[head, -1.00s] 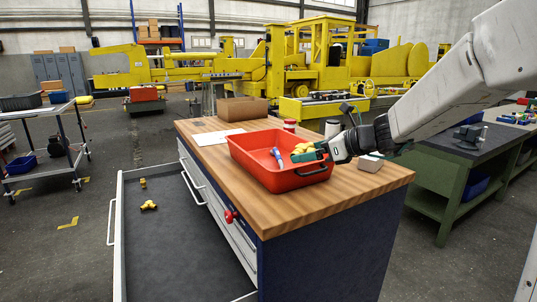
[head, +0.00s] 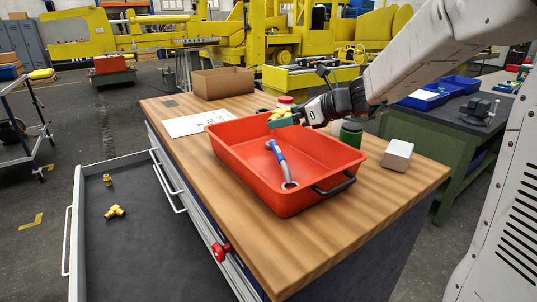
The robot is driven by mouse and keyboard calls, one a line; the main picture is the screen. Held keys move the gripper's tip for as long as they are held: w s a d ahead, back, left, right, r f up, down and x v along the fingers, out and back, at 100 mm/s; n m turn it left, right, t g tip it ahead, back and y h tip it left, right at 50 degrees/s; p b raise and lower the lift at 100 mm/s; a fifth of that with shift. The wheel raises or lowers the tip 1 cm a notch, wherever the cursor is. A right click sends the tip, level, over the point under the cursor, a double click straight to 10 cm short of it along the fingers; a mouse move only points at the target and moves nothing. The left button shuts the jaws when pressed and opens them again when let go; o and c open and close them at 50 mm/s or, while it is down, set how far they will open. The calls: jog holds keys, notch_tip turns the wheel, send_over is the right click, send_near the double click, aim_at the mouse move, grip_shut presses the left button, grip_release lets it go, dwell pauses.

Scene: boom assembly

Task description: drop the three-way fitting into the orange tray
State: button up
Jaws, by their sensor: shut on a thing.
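My gripper (head: 288,120), with green jaws, is shut on a brass-yellow fitting (head: 279,114) at the far side of the orange tray (head: 240,172). The fitting looks branched, as a three-way fitting would, but the jaws hide part of it. It appears above the tray's far rim; whether it is over the inside I cannot tell. The tray stands on the wooden bench top and holds a blue-handled wrench (head: 279,155). Another brass branched fitting (head: 115,212) lies in the open drawer (head: 140,255), beside a smaller brass piece (head: 107,180).
A cardboard box (head: 222,83) and a white paper (head: 188,124) lie behind the tray. A green-and-black canister (head: 351,135) and a pale block (head: 398,155) stand to its right. The bench top's near right part is clear.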

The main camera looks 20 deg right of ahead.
jog(key=shift+f, duration=2.6)
jog(key=o, duration=0.8)
jog(key=shift+s, duration=0.1)
jog(key=v, duration=0.7)
jog(key=shift+s+d+r, duration=0.2)
jog(key=shift+d, duration=0.05)
